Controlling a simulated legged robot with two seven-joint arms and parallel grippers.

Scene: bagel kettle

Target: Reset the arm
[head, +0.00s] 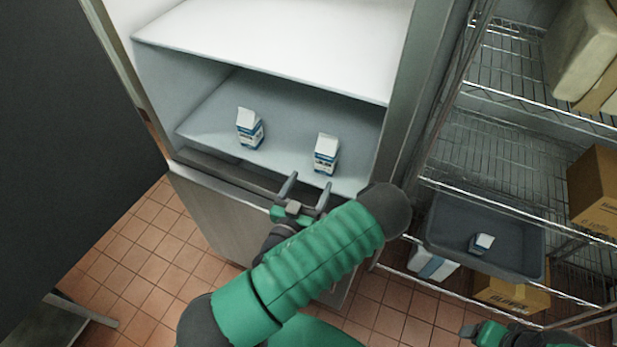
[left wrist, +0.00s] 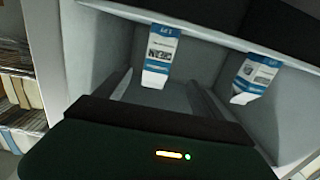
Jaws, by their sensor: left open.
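My left gripper (head: 306,188) is open and empty at the front edge of the cabinet's lower shelf (head: 295,105). Its two fingers point toward the shelf, apart from the cartons. Two small white and blue cartons stand upright on that shelf: the left carton (head: 249,128) and the right carton (head: 326,153), which is nearer the gripper. Both cartons also show in the left wrist view, one near the top middle (left wrist: 160,52) and one at the right (left wrist: 255,76). My right gripper (head: 478,333) shows only partly at the bottom right; its jaw opening is unclear.
A wire rack (head: 500,150) stands at the right. A dark grey tray (head: 450,237) on it holds another small carton (head: 482,242). Cardboard boxes (head: 594,190) sit on the rack. A dark door panel (head: 70,130) fills the left. Tiled floor (head: 140,260) is clear at lower left.

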